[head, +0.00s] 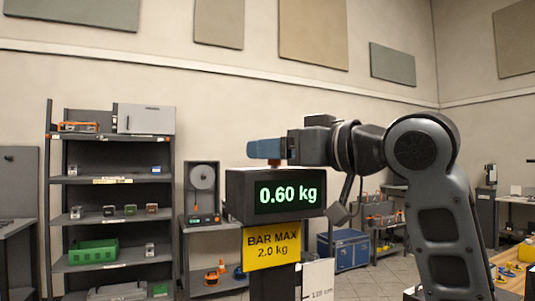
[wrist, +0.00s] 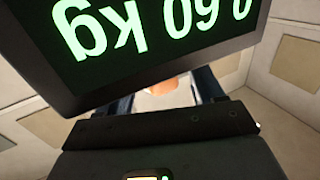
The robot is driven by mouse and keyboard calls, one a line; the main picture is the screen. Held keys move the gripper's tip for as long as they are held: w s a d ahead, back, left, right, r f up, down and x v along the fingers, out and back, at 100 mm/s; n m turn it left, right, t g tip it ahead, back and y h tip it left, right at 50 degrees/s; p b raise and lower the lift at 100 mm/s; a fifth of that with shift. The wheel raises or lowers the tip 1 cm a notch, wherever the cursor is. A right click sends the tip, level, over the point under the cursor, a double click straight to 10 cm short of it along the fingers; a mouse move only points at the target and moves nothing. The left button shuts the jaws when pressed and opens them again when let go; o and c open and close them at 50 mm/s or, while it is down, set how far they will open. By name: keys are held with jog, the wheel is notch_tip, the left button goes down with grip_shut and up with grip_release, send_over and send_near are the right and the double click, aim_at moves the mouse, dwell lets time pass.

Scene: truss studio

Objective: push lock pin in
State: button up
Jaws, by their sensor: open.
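My gripper (head: 262,149) is level just above the top of a dark display box (head: 234,198), its blue fingers pointing left. In the wrist view the open fingers (wrist: 165,92) show partly behind the box's edge. An orange shape also shows between the fingers in the wrist view (wrist: 168,87). I cannot tell whether this is the lock pin, or whether a finger touches it. No other lock pin can be made out.
The display reads 0.60 kg. A yellow sign (head: 272,246) below it says BAR MAX 2.0 kg. A white height card (head: 318,279) is beside the post. A shelf rack (head: 112,180) and a blue toolbox (head: 343,250) stand farther back. The air left of my gripper looks clear.

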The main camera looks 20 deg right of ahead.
jog(key=v, duration=0.5)
jog(key=shift+s+b, duration=0.15)
jog(key=shift+b, duration=0.2)
